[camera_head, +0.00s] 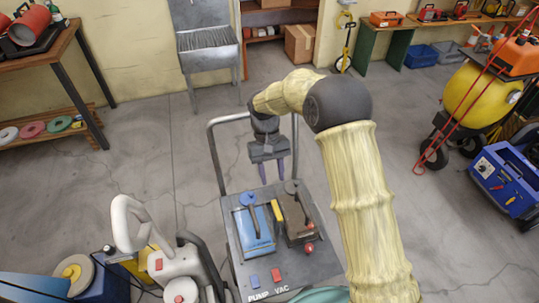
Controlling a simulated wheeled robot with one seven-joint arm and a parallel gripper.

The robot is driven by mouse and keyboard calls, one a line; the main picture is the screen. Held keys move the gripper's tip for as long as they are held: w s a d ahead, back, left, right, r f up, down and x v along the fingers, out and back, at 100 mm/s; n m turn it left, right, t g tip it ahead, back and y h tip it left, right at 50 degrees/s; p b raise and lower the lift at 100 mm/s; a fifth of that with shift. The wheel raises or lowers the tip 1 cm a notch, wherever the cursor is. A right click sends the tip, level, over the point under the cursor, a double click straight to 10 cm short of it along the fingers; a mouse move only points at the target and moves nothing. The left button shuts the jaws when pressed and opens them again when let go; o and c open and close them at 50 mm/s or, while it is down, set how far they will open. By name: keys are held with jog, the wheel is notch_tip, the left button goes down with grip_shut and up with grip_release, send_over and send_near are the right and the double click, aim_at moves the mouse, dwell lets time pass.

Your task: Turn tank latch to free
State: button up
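My gripper (272,173) hangs fingers-down above the far edge of a dark grey panel (240,268) on a cart. Its two purple-grey fingers are apart with nothing visible between them. The panel carries a blue unit (262,243) with a blue round knob (248,199) and a dark lever. To its right is a dark brown unit (297,226) with a grey lever (294,189). A yellow handle (277,210) stands between them. I cannot tell which part is the tank latch or how it is turned. The gripper appears apart from all of these.
The cart's grey rail (212,150) rises behind the panel, close to my gripper. A white-handled machine (128,222) stands left. Floor behind the cart is clear.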

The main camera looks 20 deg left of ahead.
jog(key=v, duration=0.6)
jog(key=shift+r, duration=0.3)
jog(key=shift+w+a, duration=0.1)
jog(key=s+d+r+m+t+y, duration=0.1)
jog(key=s+d+m+t, duration=0.1)
jog(key=d, duration=0.7)
jog(key=s+d+r+m+t+y, duration=0.1)
jog(key=d, duration=0.8)
jog(key=s+d+m+t, duration=0.3)
jog(key=s+d, duration=0.8)
jog(key=d, duration=0.1)
jog(key=shift+d, duration=0.1)
